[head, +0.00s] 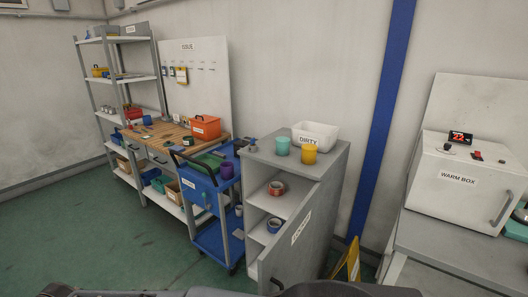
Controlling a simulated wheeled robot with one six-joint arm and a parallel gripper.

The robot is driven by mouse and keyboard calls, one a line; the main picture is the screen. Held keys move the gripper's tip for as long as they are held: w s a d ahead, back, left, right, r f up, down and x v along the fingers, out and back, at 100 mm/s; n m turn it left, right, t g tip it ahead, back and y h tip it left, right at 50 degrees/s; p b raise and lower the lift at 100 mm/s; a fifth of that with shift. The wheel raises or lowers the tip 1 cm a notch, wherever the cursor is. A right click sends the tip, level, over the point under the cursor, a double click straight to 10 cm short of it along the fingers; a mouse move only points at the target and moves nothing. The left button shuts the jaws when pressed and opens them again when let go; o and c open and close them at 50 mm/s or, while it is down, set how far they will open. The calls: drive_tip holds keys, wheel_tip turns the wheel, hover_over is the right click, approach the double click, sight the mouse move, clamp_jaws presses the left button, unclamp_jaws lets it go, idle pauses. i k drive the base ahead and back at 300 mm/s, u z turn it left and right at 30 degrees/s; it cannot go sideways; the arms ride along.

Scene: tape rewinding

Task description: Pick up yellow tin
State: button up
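A yellow tin (309,154), a small upright cylinder, stands on top of the grey cabinet (270,150). It is near the front right part of the cabinet top. A similar teal tin (282,146) stands just to its left, and a white bin (316,134) labelled DIRTY is right behind it. My gripper is not in view; only dark parts of my own body show along the bottom edge.
The cabinet's labelled door (296,240) stands open, with tape rolls on the shelves inside. A blue trolley (218,240) with a purple cup (228,169) is at its left. A yellow object (346,264) is low at its right. Green floor (110,250) is clear at front left.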

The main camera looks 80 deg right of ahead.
sight(309, 154)
drive_tip(key=i, duration=1.4)
drive_tip(key=z, duration=3.15)
drive_tip(key=i, duration=1)
drive_tip(key=u, duration=0.05)
